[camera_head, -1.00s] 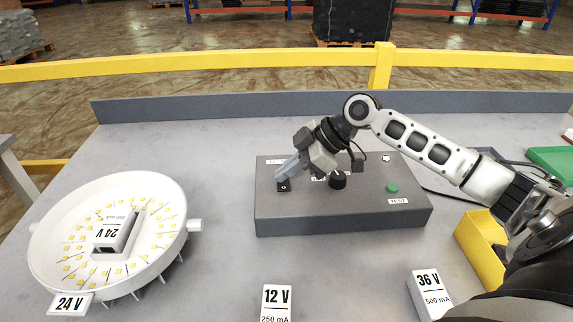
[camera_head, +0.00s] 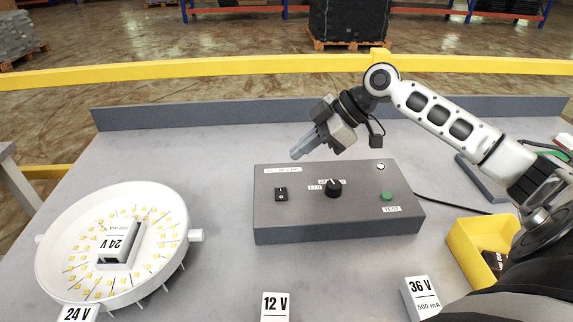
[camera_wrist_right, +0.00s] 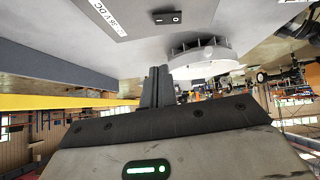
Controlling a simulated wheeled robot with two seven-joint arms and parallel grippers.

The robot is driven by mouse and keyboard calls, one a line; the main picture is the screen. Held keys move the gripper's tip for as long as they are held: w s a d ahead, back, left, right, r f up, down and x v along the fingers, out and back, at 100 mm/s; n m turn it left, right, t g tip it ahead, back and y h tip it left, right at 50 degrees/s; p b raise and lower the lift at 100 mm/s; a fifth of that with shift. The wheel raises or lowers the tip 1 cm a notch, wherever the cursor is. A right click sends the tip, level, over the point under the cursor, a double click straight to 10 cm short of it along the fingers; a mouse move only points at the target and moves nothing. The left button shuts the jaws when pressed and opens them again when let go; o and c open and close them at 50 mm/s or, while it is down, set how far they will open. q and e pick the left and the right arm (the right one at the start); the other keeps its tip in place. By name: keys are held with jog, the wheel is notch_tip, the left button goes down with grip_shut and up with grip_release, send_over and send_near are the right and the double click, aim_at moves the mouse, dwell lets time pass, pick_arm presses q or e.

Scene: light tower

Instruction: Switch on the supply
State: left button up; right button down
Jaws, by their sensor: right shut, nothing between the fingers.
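The grey supply box (camera_head: 340,223) stands mid-table with a black rocker switch (camera_head: 281,194) at the left of its top. The switch also shows in the right wrist view (camera_wrist_right: 167,18), with white marks; I cannot tell which side is pressed. A black knob (camera_head: 333,187) is at the middle, a green button (camera_head: 387,196) over a TEST label and a small pale round lamp or button (camera_head: 381,166) at the right. My right gripper (camera_head: 297,155) is shut and empty, raised over the box's back edge, apart from the switch. My left gripper is not in view.
A 12 V block (camera_head: 275,306) and a 36 V block (camera_head: 421,298) are in front. A yellow bin (camera_head: 465,245) is at right. The table between tray and box is clear.

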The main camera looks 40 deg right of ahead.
jog(key=v, duration=0.4)
jog(key=shift+w+d+r+b, duration=0.1)
jog(key=shift+d+r+b, duration=0.25)
jog(key=shift+d, duration=0.1)
